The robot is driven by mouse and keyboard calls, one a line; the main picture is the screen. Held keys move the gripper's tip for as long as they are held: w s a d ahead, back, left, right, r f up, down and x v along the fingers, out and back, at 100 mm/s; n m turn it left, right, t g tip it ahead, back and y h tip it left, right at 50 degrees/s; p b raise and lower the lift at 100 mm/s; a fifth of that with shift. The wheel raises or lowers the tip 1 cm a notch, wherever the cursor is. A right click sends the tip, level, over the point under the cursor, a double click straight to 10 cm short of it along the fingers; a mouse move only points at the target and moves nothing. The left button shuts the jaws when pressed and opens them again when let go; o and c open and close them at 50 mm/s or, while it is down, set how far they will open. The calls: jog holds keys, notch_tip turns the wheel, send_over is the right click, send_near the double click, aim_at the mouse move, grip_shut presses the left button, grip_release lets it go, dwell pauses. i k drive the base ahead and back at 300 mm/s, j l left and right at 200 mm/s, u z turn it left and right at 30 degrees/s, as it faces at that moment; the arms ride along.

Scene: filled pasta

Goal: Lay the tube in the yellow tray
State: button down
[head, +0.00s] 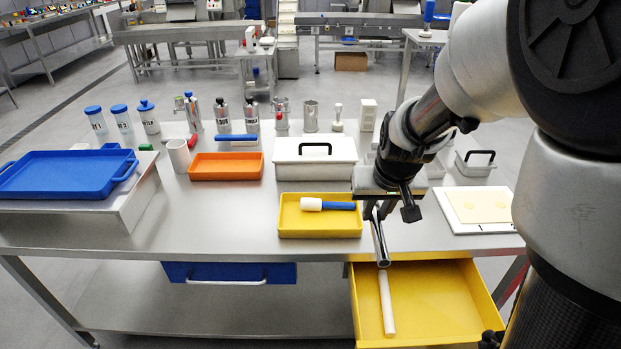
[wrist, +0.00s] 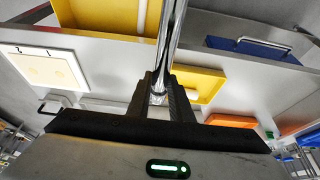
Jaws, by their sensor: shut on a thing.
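My gripper (head: 376,210) is shut on a shiny metal tube (head: 380,244) near the table's front edge. The tube slants down and toward the front, its lower end over the open yellow drawer. In the wrist view the tube (wrist: 172,45) runs up out of frame from between the fingers (wrist: 160,95). The yellow tray (head: 290,231) sits on the table just left of my gripper. A tool with a white head and blue handle (head: 327,204) lies across its back part. The tray also shows in the wrist view (wrist: 208,82), right of the fingers.
The open yellow drawer (head: 440,300) below the table edge holds a white rod (head: 387,303). A white lidded box (head: 315,172) and an orange tray (head: 226,166) stand behind the yellow tray. A white board with pasta sheets (head: 476,207) lies right.

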aim_at(320, 215)
jog(key=j+z, duration=0.15)
jog(key=j, duration=2.35)
